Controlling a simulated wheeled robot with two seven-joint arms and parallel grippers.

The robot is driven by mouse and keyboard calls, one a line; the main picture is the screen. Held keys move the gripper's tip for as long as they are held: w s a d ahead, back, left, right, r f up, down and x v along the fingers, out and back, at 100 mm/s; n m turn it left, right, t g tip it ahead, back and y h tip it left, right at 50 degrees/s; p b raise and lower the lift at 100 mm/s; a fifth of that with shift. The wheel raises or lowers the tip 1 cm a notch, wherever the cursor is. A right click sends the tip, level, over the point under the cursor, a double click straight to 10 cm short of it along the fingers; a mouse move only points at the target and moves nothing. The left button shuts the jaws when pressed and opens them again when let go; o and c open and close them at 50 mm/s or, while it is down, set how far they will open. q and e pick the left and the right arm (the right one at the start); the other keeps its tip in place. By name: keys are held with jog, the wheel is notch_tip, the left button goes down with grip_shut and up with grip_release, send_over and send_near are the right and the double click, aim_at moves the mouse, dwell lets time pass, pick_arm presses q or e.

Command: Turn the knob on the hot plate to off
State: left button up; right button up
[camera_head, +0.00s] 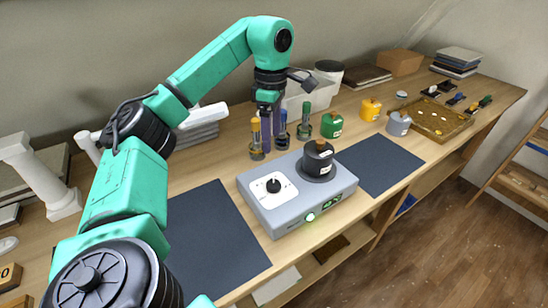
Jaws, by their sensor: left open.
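The hot plate (290,218) is a grey box on the wooden bench, right of the picture's middle. Its black knob (273,186) sits on a white dial panel (285,194) at the left of its top. A black lidded pot (318,155) stands on its round heating plate. My right gripper is not in view.
Small bottles (256,142) stand close around my left gripper. Green (331,126), yellow (370,110) and grey (399,125) pots stand to the right. Dark mats (215,240) lie either side of the hot plate. A wooden tray (440,120) is farther right.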

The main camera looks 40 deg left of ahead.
pick_arm(q)
jog(key=f, duration=0.1)
jog(key=b, duration=0.4)
send_near(272, 183)
jog(key=shift+s+d+f, duration=0.1)
jog(key=shift+s+d, duration=0.15)
jog(key=shift+s, duration=0.2)
jog(key=shift+s+d+f, duration=0.15)
jog(key=shift+s+d, duration=0.1)
jog(key=shift+s, duration=0.2)
jog(key=f, duration=0.1)
jog(key=w+f, duration=0.1)
jog(key=f, duration=0.1)
jog(key=a+f, duration=0.1)
jog(key=f, duration=0.1)
jog(key=shift+w, duration=0.2)
notch_tip(272, 183, down, 3)
jog(key=shift+w+r, duration=0.1)
jog(key=shift+r, duration=0.05)
jog(key=shift+d, duration=0.2)
jog(key=shift+c, duration=0.8)
grip_shut()
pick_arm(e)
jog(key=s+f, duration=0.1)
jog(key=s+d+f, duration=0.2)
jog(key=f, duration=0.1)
pick_arm(q)
jog(key=shift+p, duration=0.35)
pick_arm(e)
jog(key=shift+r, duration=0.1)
